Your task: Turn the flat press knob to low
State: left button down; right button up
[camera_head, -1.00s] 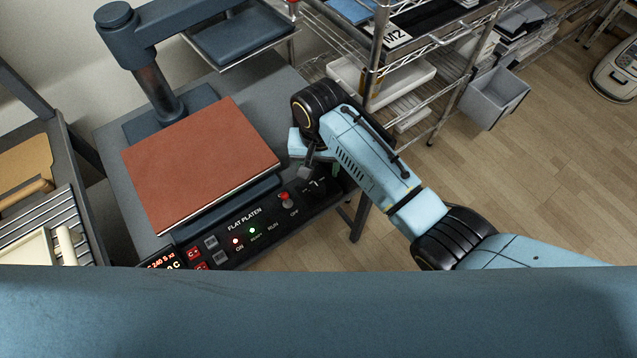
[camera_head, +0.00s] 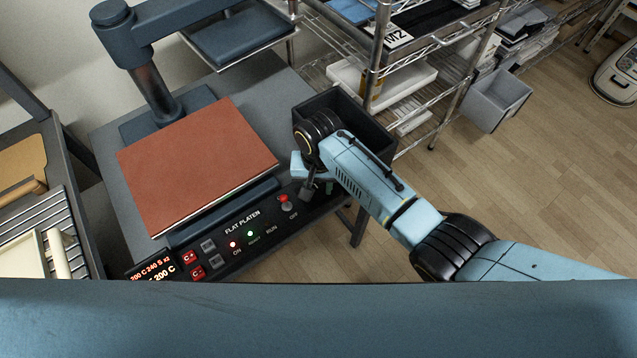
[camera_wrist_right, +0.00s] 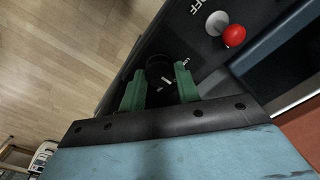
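The flat press is a dark machine with a brown-red platen (camera_head: 197,163) and a black front panel marked FLAT PLATEN. The black knob (camera_wrist_right: 160,70) shows in the right wrist view at the panel's end, with small white marks beside it. My right gripper (camera_wrist_right: 159,80) has its two green fingers apart, one on each side of the knob. I cannot make out firm contact. In the head view this gripper (camera_head: 309,187) is over the panel's right end and hides the knob and its setting. My left gripper is not in view.
A red-tipped toggle switch (camera_head: 285,202) stands just left of the gripper, close by. A lit display (camera_head: 153,269) is at the panel's left end. A dark bin (camera_head: 350,110) is behind my right wrist. A wire shelf (camera_head: 450,75) stands farther back.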

jog(key=c, duration=0.4)
jog(key=shift+r+n+p, duration=0.15)
jog(key=shift+n+p, duration=0.75)
jog(key=shift+p, duration=0.1)
jog(key=shift+n+p, duration=0.7)
jog(key=shift+n, duration=0.2)
jog(key=n+p, duration=0.1)
jog(key=n, duration=0.2)
jog(key=shift+p, duration=0.35)
jog(key=shift+n+p, duration=0.5)
jog(key=shift+n, duration=1.1)
jog(key=o, duration=1)
jog(key=shift+c, duration=0.2)
